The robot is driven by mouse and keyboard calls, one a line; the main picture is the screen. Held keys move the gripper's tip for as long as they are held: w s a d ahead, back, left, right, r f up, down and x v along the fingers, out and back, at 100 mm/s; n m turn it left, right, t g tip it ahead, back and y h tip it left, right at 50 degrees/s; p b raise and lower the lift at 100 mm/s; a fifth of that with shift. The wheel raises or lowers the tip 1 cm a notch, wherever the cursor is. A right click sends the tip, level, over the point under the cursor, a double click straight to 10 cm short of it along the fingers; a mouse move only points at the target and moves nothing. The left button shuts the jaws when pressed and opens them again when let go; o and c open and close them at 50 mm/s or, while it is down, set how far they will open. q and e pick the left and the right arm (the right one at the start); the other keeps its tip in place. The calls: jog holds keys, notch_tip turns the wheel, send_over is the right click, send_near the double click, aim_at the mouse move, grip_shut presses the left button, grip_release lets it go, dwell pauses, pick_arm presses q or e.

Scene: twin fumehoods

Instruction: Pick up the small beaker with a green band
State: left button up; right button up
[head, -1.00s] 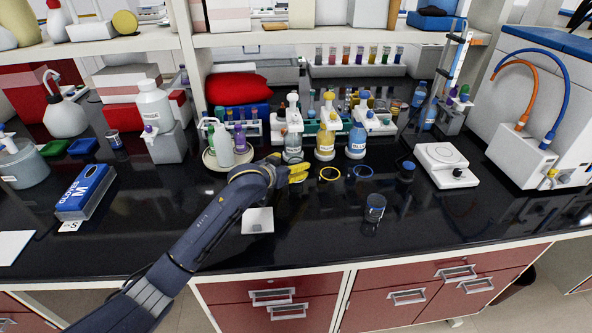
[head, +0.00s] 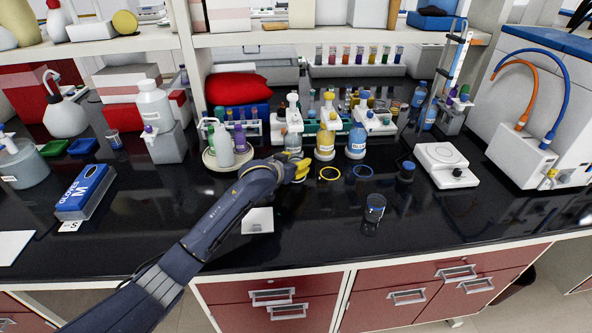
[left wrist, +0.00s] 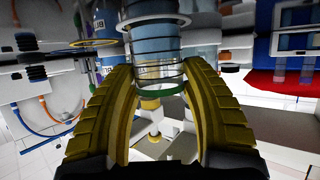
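A small clear beaker with a green band (left wrist: 165,91) shows in the left wrist view, between the two yellow fingers of my left gripper (left wrist: 160,68). My right gripper is not in view.
A yellow ring (head: 329,174) and a blue ring (head: 362,172) sit just right of my left gripper. Labelled bottles (head: 325,143) stand close behind. The front of the bench is mostly clear.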

pick_arm(q)
jog(key=c, duration=0.8)
